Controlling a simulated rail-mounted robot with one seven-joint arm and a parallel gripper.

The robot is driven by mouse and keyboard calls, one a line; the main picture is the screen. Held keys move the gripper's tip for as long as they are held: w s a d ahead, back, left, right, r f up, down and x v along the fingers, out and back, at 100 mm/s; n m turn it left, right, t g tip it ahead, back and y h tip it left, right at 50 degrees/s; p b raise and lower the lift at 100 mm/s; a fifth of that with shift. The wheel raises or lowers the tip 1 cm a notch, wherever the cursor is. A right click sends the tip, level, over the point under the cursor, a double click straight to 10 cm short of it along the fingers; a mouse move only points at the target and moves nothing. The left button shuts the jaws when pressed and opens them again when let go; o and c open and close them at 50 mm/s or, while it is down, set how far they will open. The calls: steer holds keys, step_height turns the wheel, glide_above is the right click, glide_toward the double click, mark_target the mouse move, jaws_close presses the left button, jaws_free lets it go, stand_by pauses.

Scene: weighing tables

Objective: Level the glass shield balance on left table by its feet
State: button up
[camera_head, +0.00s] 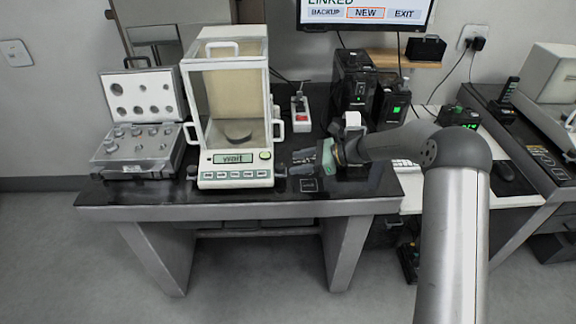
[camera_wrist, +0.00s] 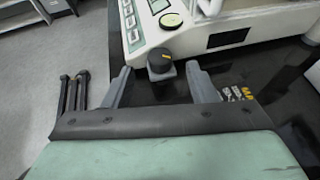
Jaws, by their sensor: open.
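The glass shield balance (camera_head: 235,178) stands on the left table (camera_head: 240,211), with its glass case closed around a round pan (camera_head: 238,132) and its display lit, apparently reading "wait". A dark foot knob sits at its front left (camera_head: 192,172) and another at its front right (camera_head: 280,171). My gripper (camera_head: 303,163) is just right of the front right foot. In the wrist view that black knob (camera_wrist: 160,64) with a yellow mark lies between the tips of my open gripper (camera_wrist: 157,72), with a visible gap on both sides. Whether the balance is level cannot be told.
An open weight case (camera_head: 140,145) lies left of the balance. A monitor (camera_head: 365,12) hangs above. The table's front edge is close.

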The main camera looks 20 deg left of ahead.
steer(key=b+v, duration=0.1)
steer(key=v, duration=1.1)
steer(key=shift+d, duration=0.25)
steer(key=shift+s+r, duration=0.1)
steer(key=shift+r, duration=0.05)
steer(key=s+d+r+n+t+h, duration=0.1)
steer(key=s+d+n+h, duration=0.3)
steer(key=s, duration=0.8)
steer(key=s+d+r+n+h, duration=0.1)
steer(key=s+d+n+h, duration=0.3)
steer(key=s+d+n, duration=0.3)
steer(key=s+d+r+n+t+h, duration=0.1)
steer(key=s+d+n+h, duration=0.4)
steer(key=s, duration=1.2)
steer(key=d, duration=0.3)
steer(key=shift+s+d+r+n+t+p, duration=0.25)
steer(key=shift+s+r+n+t+p, duration=0.05)
steer(key=shift+r+p, duration=0.1)
steer(key=shift+c, duration=0.3)
